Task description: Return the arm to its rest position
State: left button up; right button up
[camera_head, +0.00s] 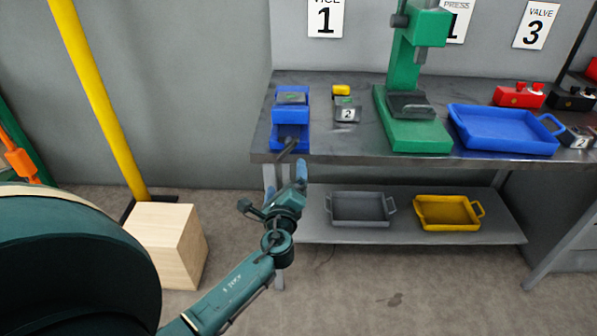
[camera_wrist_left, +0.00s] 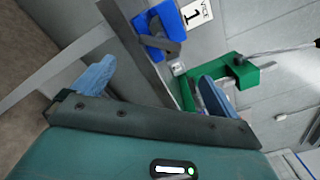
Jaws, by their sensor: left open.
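My left gripper (camera_head: 286,170) is in front of the bench's left front corner, below the blue vice (camera_head: 291,110), with the arm reaching up from the bottom of the head view. Its two blue fingertips are spread, with nothing seen between them. In the left wrist view the gripper (camera_wrist_left: 155,86) also shows wide-set blue fingers, and the vice (camera_wrist_left: 163,30) lies beyond them, apart from the fingers. The vice's dark handle points toward the gripper in the head view. My right gripper is not in view.
The bench (camera_head: 345,152) holds a green press (camera_head: 413,130), a blue tray (camera_head: 500,145) and red parts (camera_head: 519,96). A grey tray (camera_head: 360,209) and a yellow tray (camera_head: 447,213) stand on its lower shelf. A wooden block (camera_head: 165,245) and a yellow post (camera_head: 100,100) stand at left.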

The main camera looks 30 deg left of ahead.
pick_arm(q)
jog(key=s+d+f+n+g+h, duration=0.3)
jog(key=s+d+f+n+h, duration=0.35)
jog(key=s+d+f, duration=0.45)
jog(key=s+d+f+n+g+h, duration=0.1)
jog(key=s+d+n+h, duration=0.1)
jog(key=s+d+n, duration=0.2)
jog(key=s+d+f+n+g+h, duration=0.1)
jog(key=s+d+f+n+h, duration=0.1)
jog(key=s+d+n, duration=0.3)
jog(key=s+n+h, duration=0.1)
jog(key=s+n, duration=0.1)
jog(key=s, duration=0.1)
jog(key=shift+d+f, duration=0.15)
jog(key=shift+f, duration=0.15)
jog(key=shift+h, duration=0.25)
